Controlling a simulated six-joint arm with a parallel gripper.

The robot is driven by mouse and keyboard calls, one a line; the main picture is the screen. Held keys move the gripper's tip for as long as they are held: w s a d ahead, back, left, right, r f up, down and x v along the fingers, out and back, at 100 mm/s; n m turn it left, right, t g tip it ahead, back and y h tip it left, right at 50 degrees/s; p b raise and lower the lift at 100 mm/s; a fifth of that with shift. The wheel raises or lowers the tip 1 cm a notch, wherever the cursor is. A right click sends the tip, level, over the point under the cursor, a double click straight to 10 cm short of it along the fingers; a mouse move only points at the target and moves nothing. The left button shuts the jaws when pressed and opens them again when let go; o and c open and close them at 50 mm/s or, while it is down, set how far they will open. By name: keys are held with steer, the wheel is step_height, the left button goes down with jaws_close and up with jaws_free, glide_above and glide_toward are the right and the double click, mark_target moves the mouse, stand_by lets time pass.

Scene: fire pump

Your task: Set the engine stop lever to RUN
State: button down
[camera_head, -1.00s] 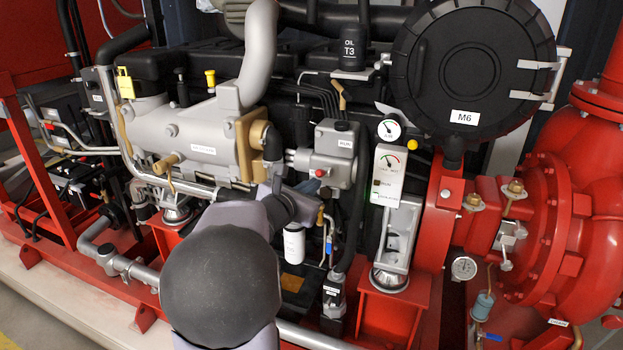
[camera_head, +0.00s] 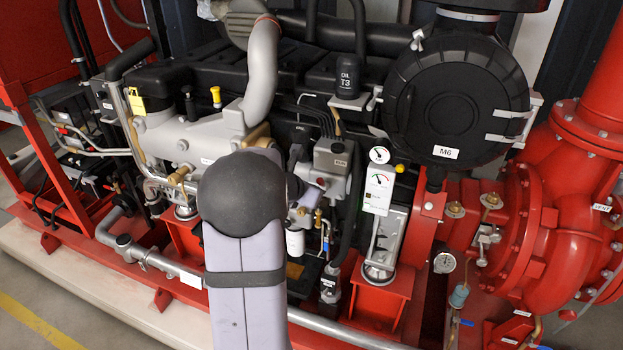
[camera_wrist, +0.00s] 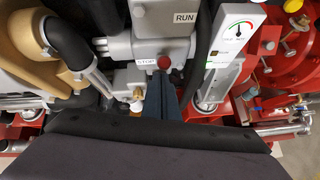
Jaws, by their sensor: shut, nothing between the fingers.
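The engine stop lever's red knob (camera_wrist: 164,62) sits at the lower front of a grey box (camera_wrist: 160,20) in the wrist view, right beside the STOP label (camera_wrist: 147,63). The RUN label (camera_wrist: 184,17) is higher and to the right. In the head view the grey box (camera_head: 333,155) and the red knob (camera_head: 320,183) show just right of my wrist. My gripper (camera_wrist: 162,80) is shut and empty, its fingertips just below the red knob in the wrist view; I cannot tell whether they touch it. The lever's shaft is hidden.
A gauge panel (camera_head: 378,191) stands right of the box, with a dark hose between them. A brass fitting and pipe elbow (camera_wrist: 70,45) are close on the left. A white filter (camera_head: 295,242) hangs below. The large black M6 housing (camera_head: 460,90) is at upper right.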

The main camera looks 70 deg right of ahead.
steer(key=shift+d+r+y+p, duration=0.2)
steer(key=shift+r+y+p, duration=0.25)
steer(key=shift+p, duration=0.65)
steer(key=shift+d+r+p, duration=0.8)
steer(key=shift+r+p, duration=0.05)
steer(key=shift+p, duration=0.85)
steer(key=shift+d+r, duration=0.35)
steer(key=shift+r, duration=0.2)
steer(key=shift+s+r+h, duration=0.1)
steer(key=shift+h, duration=0.15)
glide_toward(316, 181)
steer(key=a+r, duration=0.1)
steer(key=w+r, duration=0.1)
steer(key=shift+a+r, duration=0.35)
